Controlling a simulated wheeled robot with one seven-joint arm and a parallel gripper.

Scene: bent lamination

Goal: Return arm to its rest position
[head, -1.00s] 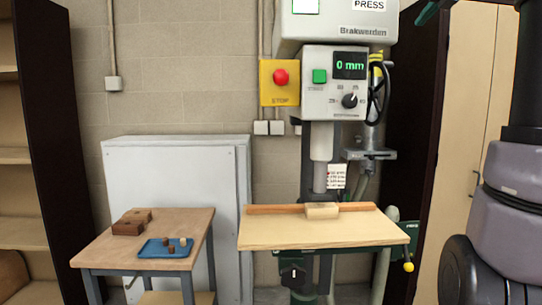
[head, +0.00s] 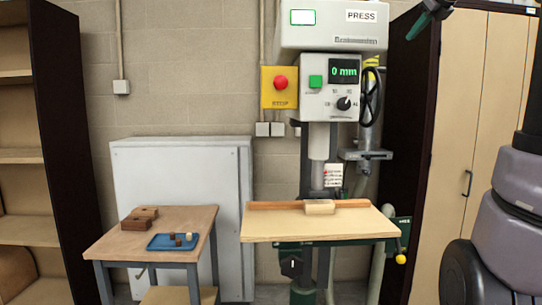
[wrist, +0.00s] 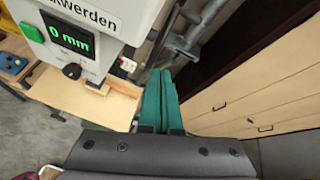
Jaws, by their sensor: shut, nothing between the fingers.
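My gripper (head: 432,15) shows at the top right of the head view, in front of the tall cabinet and well away from the press table. Its green fingers (wrist: 160,100) lie side by side in the middle of the wrist view, shut with nothing between them. My arm stands at the right edge of the head view. The press (head: 330,75) reads 0 mm, and its display also shows in the wrist view (wrist: 68,37). A light wooden block (head: 320,207) lies on the press table (head: 320,228) against a long brown wooden strip (head: 270,205).
A small side table (head: 135,248) at the left holds a blue tray (head: 160,244) with small pieces and brown blocks (head: 140,217). A red stop button (head: 280,84) is beside the press. A light cabinet (head: 470,130) stands at the right and open shelves (head: 28,156) at the left.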

